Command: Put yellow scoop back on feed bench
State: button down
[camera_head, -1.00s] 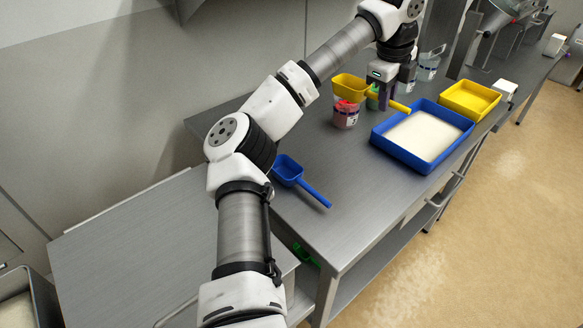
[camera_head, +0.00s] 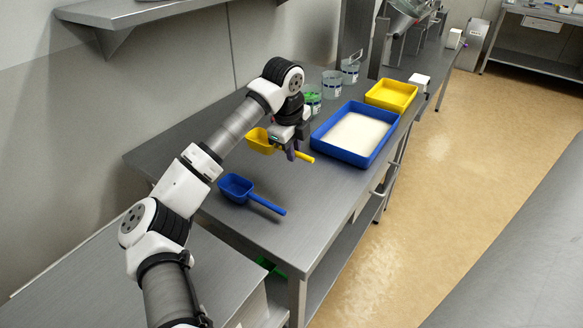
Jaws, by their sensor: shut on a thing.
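The yellow scoop (camera_head: 258,141) is in the middle of the head view, its bowl to the left and its handle pointing right, close to the blue tray's near left corner. My gripper (camera_head: 291,150) points down and is shut on the scoop's handle. Whether the scoop touches the bench or hangs just above it, I cannot tell. The feed bench (camera_head: 310,210) is a grey metal table below it. Part of the handle is hidden by the fingers.
A blue scoop (camera_head: 237,189) lies on the bench nearer the camera. A blue tray (camera_head: 338,153) of pale powder stands right of my gripper, a yellow tray (camera_head: 390,96) beyond it. Clear jars (camera_head: 331,84) and a green-topped container (camera_head: 312,102) stand behind. The front bench area is bare.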

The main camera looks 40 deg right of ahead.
jog(key=shift+f+p, duration=0.65)
jog(key=shift+f, duration=3.1)
jog(key=shift+f, duration=0.15)
jog(key=c, duration=1.4)
grip_release()
notch_tip(320, 180, up, 12)
jog(key=s+a+b, duration=0.1)
jog(key=a+b, duration=0.1)
jog(key=shift+b, duration=0.3)
jog(key=shift+a, duration=0.1)
